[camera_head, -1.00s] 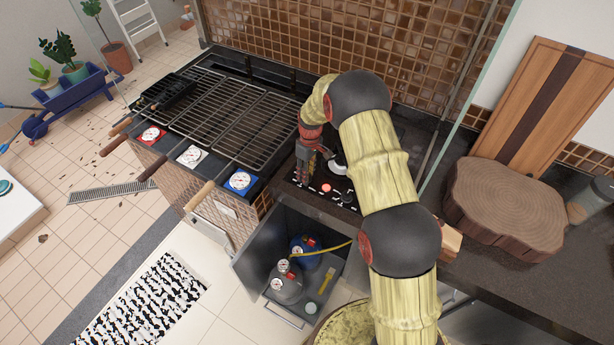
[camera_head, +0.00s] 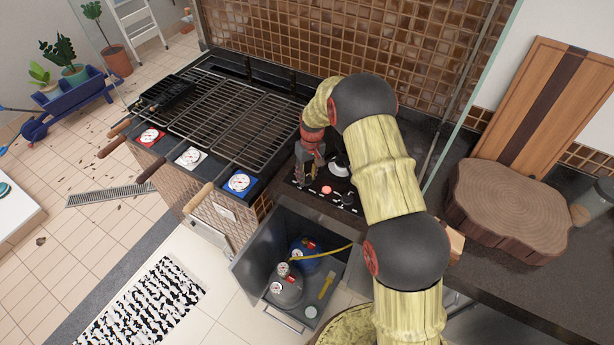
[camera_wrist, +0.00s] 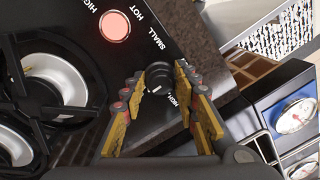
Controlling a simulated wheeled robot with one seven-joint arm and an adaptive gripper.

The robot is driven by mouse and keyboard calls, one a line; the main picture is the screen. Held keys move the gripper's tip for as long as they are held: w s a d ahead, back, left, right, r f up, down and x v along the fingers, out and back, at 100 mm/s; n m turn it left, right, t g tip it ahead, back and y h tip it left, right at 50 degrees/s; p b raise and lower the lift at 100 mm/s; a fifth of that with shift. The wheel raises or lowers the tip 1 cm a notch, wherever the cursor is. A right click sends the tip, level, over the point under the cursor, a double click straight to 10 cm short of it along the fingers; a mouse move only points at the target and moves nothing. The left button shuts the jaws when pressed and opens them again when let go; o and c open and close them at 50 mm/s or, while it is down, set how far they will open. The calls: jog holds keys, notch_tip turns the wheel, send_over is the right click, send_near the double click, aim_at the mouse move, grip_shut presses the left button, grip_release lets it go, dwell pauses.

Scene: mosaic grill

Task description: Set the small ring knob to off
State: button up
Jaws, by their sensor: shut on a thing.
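The small ring knob (camera_wrist: 158,76) is dark with a pale mark, beside the printed word SMALL on the black cooktop panel in the wrist view. My gripper (camera_wrist: 157,88) is shut on it, with one finger on each side. In the head view my gripper (camera_head: 304,182) points down at the left front of the cooktop, and its fingers hide the knob there. Part of the knob's printed scale shows near the right finger, with the word HIGH. I cannot tell the exact setting.
A lit red hot light (camera_head: 326,189) and another knob (camera_head: 347,199) lie to the right of my gripper. Burners (camera_wrist: 50,82) lie close by. The grill (camera_head: 225,110) with skewers is at the left. An open drawer (camera_head: 325,293) with gas bottles is below.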

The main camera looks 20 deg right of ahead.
aim_at(309, 176)
jog(key=o, duration=1.2)
jog(key=shift+c, duration=0.2)
jog(key=shift+r, duration=0.1)
notch_tip(309, 176, up, 12)
jog(key=d, duration=0.1)
jog(key=shift+w, duration=0.1)
